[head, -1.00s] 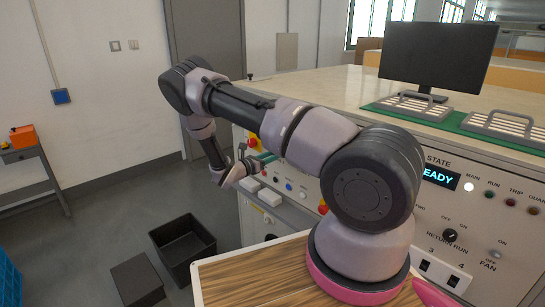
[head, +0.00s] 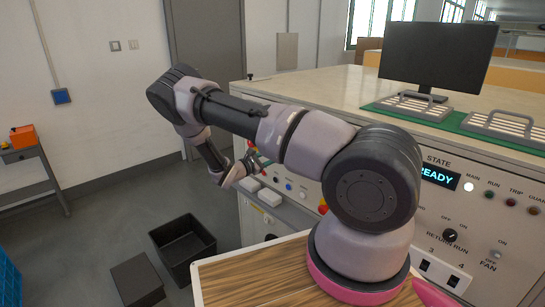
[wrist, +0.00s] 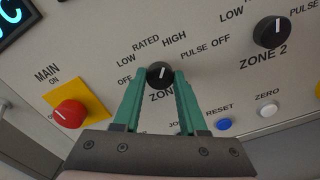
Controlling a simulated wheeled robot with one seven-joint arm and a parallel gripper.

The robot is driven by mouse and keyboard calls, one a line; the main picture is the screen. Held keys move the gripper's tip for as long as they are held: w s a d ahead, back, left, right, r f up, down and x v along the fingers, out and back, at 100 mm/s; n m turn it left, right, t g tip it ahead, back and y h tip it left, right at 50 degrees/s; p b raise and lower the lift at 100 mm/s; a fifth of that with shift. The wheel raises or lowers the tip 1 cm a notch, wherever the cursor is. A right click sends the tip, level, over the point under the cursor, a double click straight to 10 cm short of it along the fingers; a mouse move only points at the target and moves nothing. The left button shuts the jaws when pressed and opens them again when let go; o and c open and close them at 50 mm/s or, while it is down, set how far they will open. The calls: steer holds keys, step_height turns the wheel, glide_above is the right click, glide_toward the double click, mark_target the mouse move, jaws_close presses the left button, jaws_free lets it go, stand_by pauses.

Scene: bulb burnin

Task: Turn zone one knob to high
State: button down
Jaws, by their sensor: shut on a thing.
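In the wrist view the black zone one knob (wrist: 159,75) sits on the pale panel between the green fingers of my gripper (wrist: 161,82), which is shut on its sides. The knob's white pointer line points up and slightly right, toward the HIGH label (wrist: 174,38). The RATED label (wrist: 146,42) lies just left of that, and LOW and OFF are further left. The fingers partly cover the ZONE lettering under the knob. In the head view my gripper (head: 247,165) is at the left part of the panel front, and the knob cannot be made out there.
A black zone two knob (wrist: 271,32) is at upper right. A red main knob (wrist: 70,114) is at left. Blue reset (wrist: 224,124) and white zero (wrist: 267,110) buttons are close to the right finger. Black bins (head: 182,246) stand on the floor below.

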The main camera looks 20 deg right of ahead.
stand_by(0.4)
steer(key=shift+c, duration=2.2)
jaws_free()
steer(key=v, duration=1.1)
steer(key=shift+f, duration=0.1)
steer(key=s+d+r+m+g+y, duration=0.2)
steer(key=s+r+m+g+y, duration=0.3)
steer(key=r, duration=0.5)
steer(key=s+d+r+m+g+y, duration=0.25)
steer(key=s+r+m+y, duration=0.25)
steer(key=s+r+m, duration=0.4)
steer(key=s+a+r+m+t+y, duration=0.2)
steer(key=s+r+m+t+y, duration=0.1)
steer(key=s+r, duration=0.5)
steer(key=s+a+r+m+t+y, duration=0.3)
steer(key=s+r+t+y, duration=0.2)
steer(key=s+r, duration=0.4)
step_height(320, 180, up, 5)
steer(key=shift+s+f+m+y, duration=0.1)
steer(key=shift+s+m+y, duration=0.05)
steer(key=shift+m+y, duration=0.2)
